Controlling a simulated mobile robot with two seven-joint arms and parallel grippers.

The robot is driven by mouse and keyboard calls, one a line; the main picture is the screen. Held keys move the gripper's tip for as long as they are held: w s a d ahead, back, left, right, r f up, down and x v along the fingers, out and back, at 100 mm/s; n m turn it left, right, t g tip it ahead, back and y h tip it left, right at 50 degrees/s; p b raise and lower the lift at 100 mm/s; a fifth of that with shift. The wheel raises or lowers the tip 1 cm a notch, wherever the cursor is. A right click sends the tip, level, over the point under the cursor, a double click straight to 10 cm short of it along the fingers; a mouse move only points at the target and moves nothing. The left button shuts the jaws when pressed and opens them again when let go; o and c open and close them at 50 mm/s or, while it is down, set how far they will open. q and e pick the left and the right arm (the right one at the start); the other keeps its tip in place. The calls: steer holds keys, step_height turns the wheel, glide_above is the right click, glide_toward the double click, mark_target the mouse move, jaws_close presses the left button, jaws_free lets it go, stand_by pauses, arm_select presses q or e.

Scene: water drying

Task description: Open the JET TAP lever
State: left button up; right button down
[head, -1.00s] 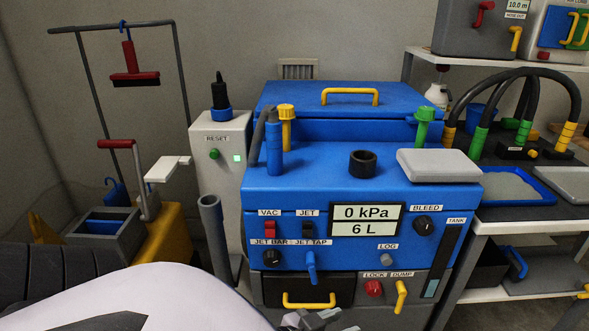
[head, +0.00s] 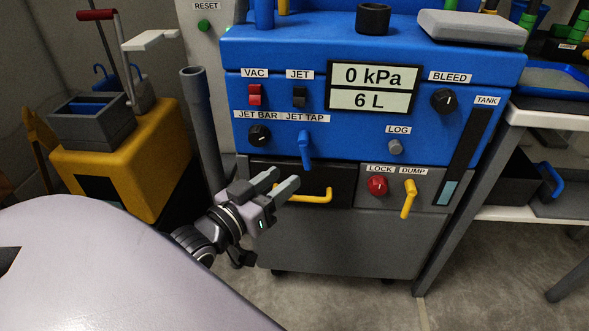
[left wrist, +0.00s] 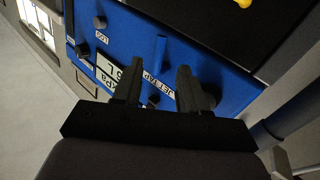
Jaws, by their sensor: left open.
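The JET TAP lever (head: 306,150) is a small blue handle hanging down below its label on the blue machine front (head: 340,140). It also shows in the left wrist view as a blue bar (left wrist: 160,50), beyond the fingertips. My left gripper (head: 280,178) is open and empty, its fingers pointing toward the panel. In the head view it is below and left of the lever. In the left wrist view, the fingers (left wrist: 158,76) stand on either side of the JET TAP label, and the lever lies roughly in line with the gap between them. My right gripper is not in view.
The JET BAR knob (head: 259,135) is left of the lever. A dark drawer with a yellow handle (head: 308,196) is just below. The red LOCK knob (head: 377,186) and yellow DUMP lever (head: 408,199) are to the right. A grey pipe (head: 202,120) stands at left.

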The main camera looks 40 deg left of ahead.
mark_target(304, 163)
arm_select(q)
steer(key=w+b, duration=0.1)
steer(key=w, duration=0.4)
steer(key=shift+w+d+f+b, duration=0.1)
steer(key=shift+w+d+b, duration=0.05)
steer(key=shift+w+b, duration=0.15)
steer(key=shift+w, duration=0.65)
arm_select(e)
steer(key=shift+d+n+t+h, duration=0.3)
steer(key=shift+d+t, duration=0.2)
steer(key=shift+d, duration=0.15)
